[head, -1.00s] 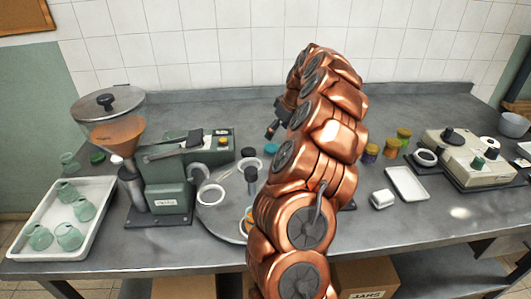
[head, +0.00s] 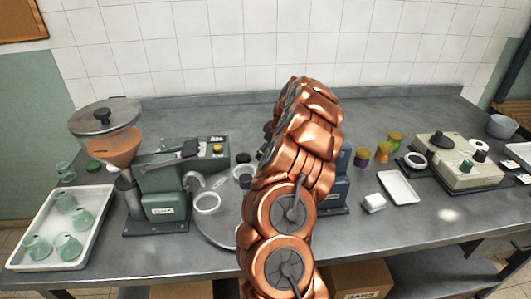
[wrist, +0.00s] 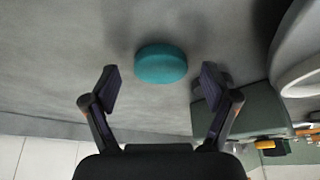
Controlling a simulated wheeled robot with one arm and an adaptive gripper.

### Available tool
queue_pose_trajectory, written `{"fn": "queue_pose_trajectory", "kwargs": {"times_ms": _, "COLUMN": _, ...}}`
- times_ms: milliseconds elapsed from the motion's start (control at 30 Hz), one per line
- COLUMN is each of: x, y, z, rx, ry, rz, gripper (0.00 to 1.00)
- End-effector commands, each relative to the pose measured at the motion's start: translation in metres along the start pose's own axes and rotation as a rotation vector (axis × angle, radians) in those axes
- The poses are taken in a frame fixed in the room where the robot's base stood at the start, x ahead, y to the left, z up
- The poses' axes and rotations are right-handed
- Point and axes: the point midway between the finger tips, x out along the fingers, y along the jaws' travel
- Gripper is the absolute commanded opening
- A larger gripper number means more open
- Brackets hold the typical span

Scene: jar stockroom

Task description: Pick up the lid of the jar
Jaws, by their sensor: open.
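A round teal lid (wrist: 161,63) lies on the grey bench in the wrist view. My gripper (wrist: 159,75) is open and empty, its two fingertips on either side of the lid's near edge with clear gaps. I cannot tell how high the fingers are above the bench. In the head view my copper arm hides the lid and most of my gripper.
A green machine with a hopper (head: 167,178) and a round turntable (head: 222,235) are to the left. A white tray (head: 20,257) holds several pale green jars. A small white tray (head: 399,188) and a beige device (head: 455,158) are to the right. The tiled wall (head: 250,50) is behind.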

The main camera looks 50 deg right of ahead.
Motion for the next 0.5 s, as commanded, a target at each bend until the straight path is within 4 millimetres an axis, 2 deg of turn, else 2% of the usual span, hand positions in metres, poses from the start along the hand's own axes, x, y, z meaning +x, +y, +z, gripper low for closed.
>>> {"fn": "queue_pose_trajectory", "kwargs": {"times_ms": 167, "x": 0.0000, "y": -0.0002, "z": 0.0000, "rx": 0.000, "ry": 0.000, "rz": 0.000, "gripper": 0.84}}
{"fn": "queue_pose_trajectory", "kwargs": {"times_ms": 500, "x": 0.0000, "y": -0.0005, "z": 0.0001, "rx": 0.000, "ry": 0.000, "rz": -0.001, "gripper": 0.48}}
